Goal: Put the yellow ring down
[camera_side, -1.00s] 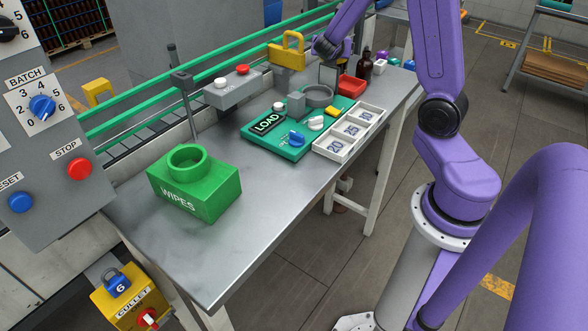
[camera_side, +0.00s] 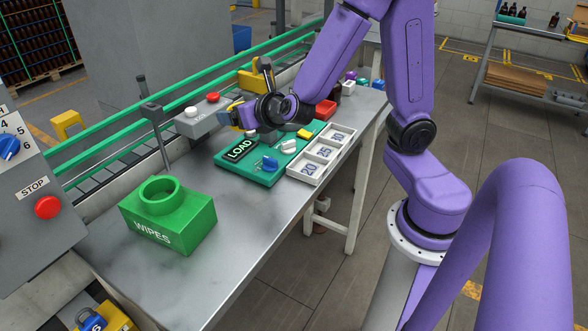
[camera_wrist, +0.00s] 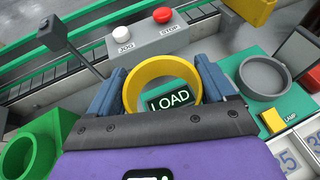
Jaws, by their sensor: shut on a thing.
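The yellow ring (camera_wrist: 163,63) is held on edge between the two blue-grey fingers of my gripper (camera_wrist: 160,72) in the wrist view. The LOAD panel shows through its opening, beyond it. Only a little of the ring shows there; the fingers and wrist hide the rest. I cannot tell how high it is above the table.
The JOG and STOP box (camera_wrist: 139,43) is close behind the ring. A grey round holder (camera_wrist: 263,75) and a dark panel (camera_wrist: 297,52) are to the right. The green WIPES box (camera_side: 180,225) stands at the left; bare metal table (camera_side: 200,275) lies in front.

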